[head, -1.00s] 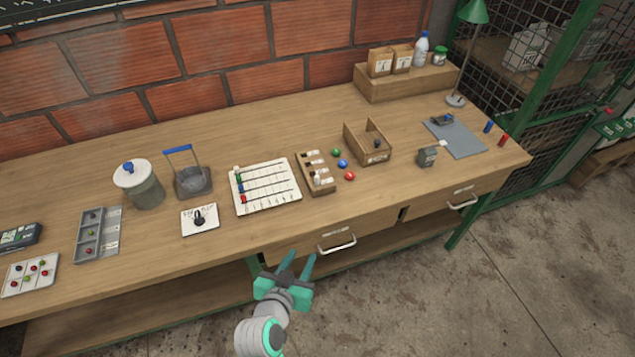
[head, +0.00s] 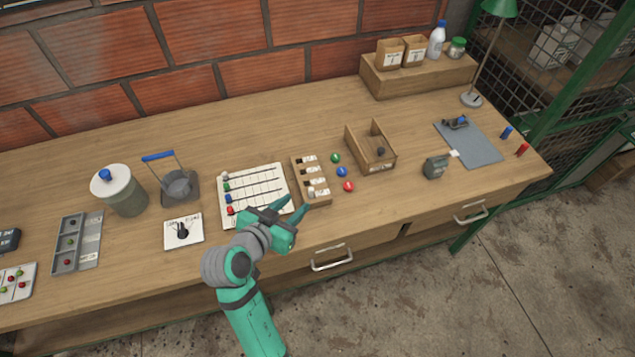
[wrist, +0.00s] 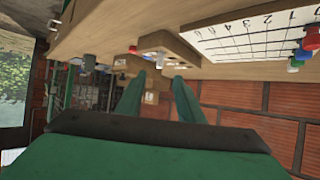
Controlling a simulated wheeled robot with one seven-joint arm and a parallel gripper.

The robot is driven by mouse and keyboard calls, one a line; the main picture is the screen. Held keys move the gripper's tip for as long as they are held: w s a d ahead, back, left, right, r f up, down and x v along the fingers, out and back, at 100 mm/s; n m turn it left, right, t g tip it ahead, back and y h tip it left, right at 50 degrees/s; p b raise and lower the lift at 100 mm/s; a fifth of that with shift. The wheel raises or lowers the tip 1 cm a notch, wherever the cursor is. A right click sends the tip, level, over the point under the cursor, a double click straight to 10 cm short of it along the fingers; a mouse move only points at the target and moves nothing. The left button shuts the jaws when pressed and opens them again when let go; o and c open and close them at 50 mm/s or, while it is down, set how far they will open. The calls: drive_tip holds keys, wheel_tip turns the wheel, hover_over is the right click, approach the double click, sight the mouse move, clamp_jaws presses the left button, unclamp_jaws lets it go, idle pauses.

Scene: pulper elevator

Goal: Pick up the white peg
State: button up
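A numbered white board (head: 262,186) lies flat on the bench. A small white peg (head: 224,177) sits at its left edge, in a column with a green peg (head: 227,187), a blue peg (head: 229,198) and a red peg (head: 230,210). Another pale peg-like piece (head: 311,191) stands at the front of the wooden rack (head: 300,185) with labelled slots, right of the board. My gripper (head: 295,206) is open and empty near the front ends of board and rack. In the wrist view its fingers (wrist: 160,78) are apart with nothing between them.
Green (head: 335,158), blue (head: 342,172) and red (head: 348,186) balls lie right of the rack, before an open wooden box (head: 370,148). A card with a black knob (head: 183,231) and a lidded jar (head: 120,190) stand left. The bench behind the board is clear.

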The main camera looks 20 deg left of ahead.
sight(310, 192)
drive_tip(key=x, duration=0.4)
drive_tip(key=shift+w+r, duration=0.1)
drive_tip(key=shift+w, duration=0.1)
drive_tip(key=shift+w+d+f, duration=0.35)
drive_tip(key=shift+w+f, duration=0.15)
drive_tip(key=shift+x, duration=2.6)
drive_tip(key=shift+a, duration=0.2)
clamp_jaws()
